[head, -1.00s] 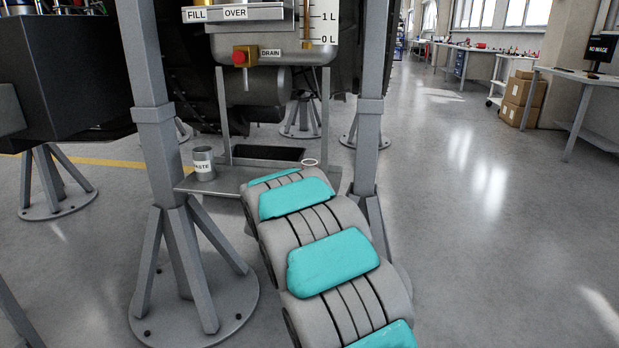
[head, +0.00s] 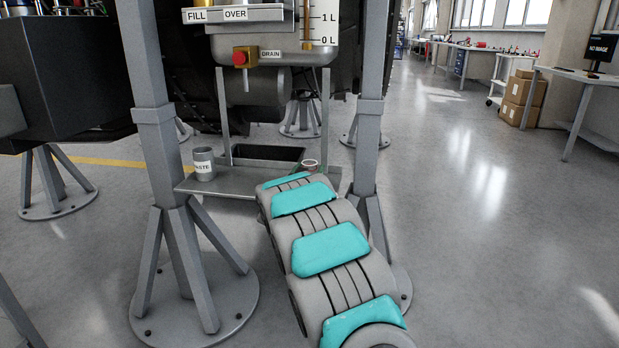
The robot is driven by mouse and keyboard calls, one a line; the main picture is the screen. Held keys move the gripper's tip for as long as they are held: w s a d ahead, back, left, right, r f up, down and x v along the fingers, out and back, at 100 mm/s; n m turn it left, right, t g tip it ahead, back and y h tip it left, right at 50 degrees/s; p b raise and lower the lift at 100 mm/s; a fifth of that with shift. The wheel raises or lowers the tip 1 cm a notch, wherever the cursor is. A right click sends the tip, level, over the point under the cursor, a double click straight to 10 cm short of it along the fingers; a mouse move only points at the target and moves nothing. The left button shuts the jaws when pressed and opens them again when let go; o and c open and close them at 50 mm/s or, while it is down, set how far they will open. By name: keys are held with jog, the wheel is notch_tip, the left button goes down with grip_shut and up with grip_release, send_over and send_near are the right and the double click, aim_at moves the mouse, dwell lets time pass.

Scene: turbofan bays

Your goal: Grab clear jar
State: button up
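A small round rim (head: 309,162), which looks like the top of the clear jar, shows at the right end of the grey tray shelf (head: 232,187) under the drain. Its inside looks dark reddish. The lower part of the jar is hidden behind my arm. My grey and teal arm reaches from the bottom right toward the shelf. My gripper is hidden behind the arm's far end, so its hold on the jar cannot be seen.
A grey cup labelled WASTE (head: 204,164) stands at the shelf's left end. A dark recess (head: 268,154) lies between it and the jar. The drain valve with a red button (head: 240,58) is above. Grey stand posts (head: 160,150) flank the shelf. Open floor lies to the right.

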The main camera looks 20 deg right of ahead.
jog(key=c, duration=1.2)
